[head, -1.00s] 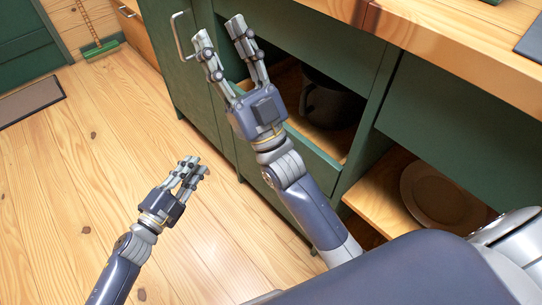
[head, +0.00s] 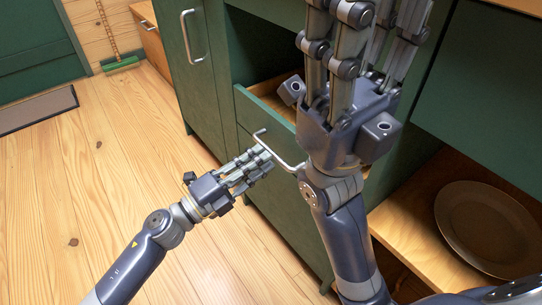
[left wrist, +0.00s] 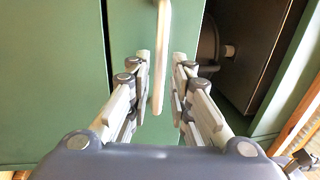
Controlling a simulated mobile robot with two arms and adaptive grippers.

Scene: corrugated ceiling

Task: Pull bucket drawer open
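My left gripper (head: 263,158) is at the handle. In the left wrist view, the handle (left wrist: 161,50) passes between the open fingers of my left gripper (left wrist: 161,70), with gaps on both sides. A dark round vessel, likely the bucket, shows partly in that view (left wrist: 208,45). My right gripper (head: 368,25) is raised in front of the cabinet, fingers spread, empty, tips near the top edge.
A tall green door with a bar handle (head: 193,36) stands left of the drawer. A brown plate (head: 488,225) lies on the low wooden shelf at right. The wooden floor (head: 110,190) at left is clear, with a mat (head: 38,108) and a green broom (head: 121,64) farther off.

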